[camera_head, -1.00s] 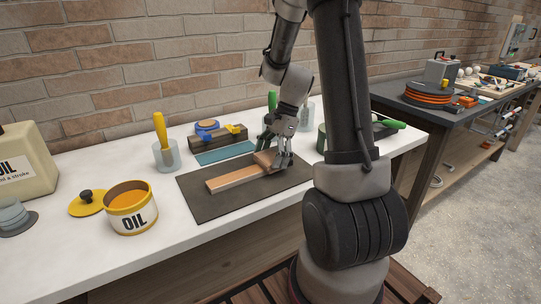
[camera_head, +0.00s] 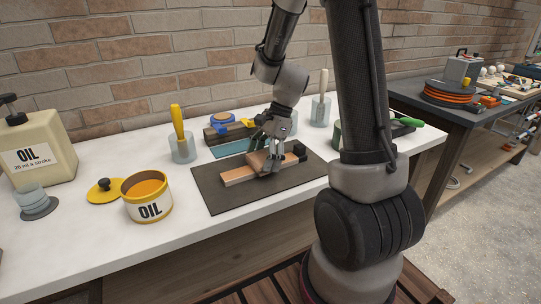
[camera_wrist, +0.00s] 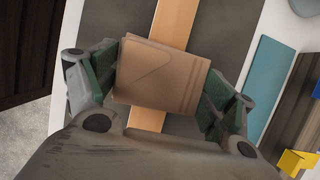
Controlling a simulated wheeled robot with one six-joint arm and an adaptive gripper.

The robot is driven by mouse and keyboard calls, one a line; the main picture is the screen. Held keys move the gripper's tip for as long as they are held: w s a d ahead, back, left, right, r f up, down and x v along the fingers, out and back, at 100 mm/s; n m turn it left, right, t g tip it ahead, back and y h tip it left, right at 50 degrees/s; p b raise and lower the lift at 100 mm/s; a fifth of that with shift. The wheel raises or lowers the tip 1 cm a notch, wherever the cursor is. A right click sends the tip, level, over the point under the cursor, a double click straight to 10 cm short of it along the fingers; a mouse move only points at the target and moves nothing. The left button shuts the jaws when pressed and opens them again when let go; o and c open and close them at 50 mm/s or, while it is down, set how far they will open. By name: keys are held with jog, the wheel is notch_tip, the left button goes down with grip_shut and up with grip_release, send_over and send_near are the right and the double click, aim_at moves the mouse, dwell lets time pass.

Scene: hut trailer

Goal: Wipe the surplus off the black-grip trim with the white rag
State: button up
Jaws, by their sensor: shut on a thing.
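The trim is a light-wood strip (camera_head: 236,176) lying on a dark mat (camera_head: 216,200), with a black grip (camera_head: 299,150) at its right end. It also shows in the wrist view as an orange-brown strip (camera_wrist: 175,22). My gripper (camera_head: 264,163) is shut on a folded rag (camera_head: 256,160), which looks tan rather than white. In the wrist view the rag (camera_wrist: 160,78) sits between the green-padded fingers and lies across the strip, hiding its middle. It appears to touch the strip, though I cannot tell how firmly. No surplus can be made out on the wood.
An open oil tin (camera_head: 147,197), its yellow lid (camera_head: 105,191) and an oil dispenser (camera_head: 38,150) stand left. A yellow-handled brush in a jar (camera_head: 182,147), a teal sheet (camera_head: 232,149) and a dark wooden block (camera_head: 225,133) are behind the mat. The white bench front is clear.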

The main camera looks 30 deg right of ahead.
aim_at(232, 178)
jog(key=shift+a+r, duration=0.1)
jog(key=shift+a, duration=1.8)
jog(key=shift+s+a+f, duration=0.1)
jog(key=shift+a+f, duration=0.1)
jog(key=shift+a, duration=1.2)
jog(key=shift+a+r, duration=0.1)
jog(key=shift+a, duration=1.3)
jog(key=shift+w+r, duration=0.1)
jog(key=shift+w, duration=0.5)
jog(key=shift+s+f, duration=0.2)
jog(key=shift+s, duration=0.95)
jog(key=shift+w+r, duration=0.1)
jog(key=shift+w, duration=1.05)
jog(key=shift+s+r, duration=0.1)
jog(key=shift+s, duration=0.45)
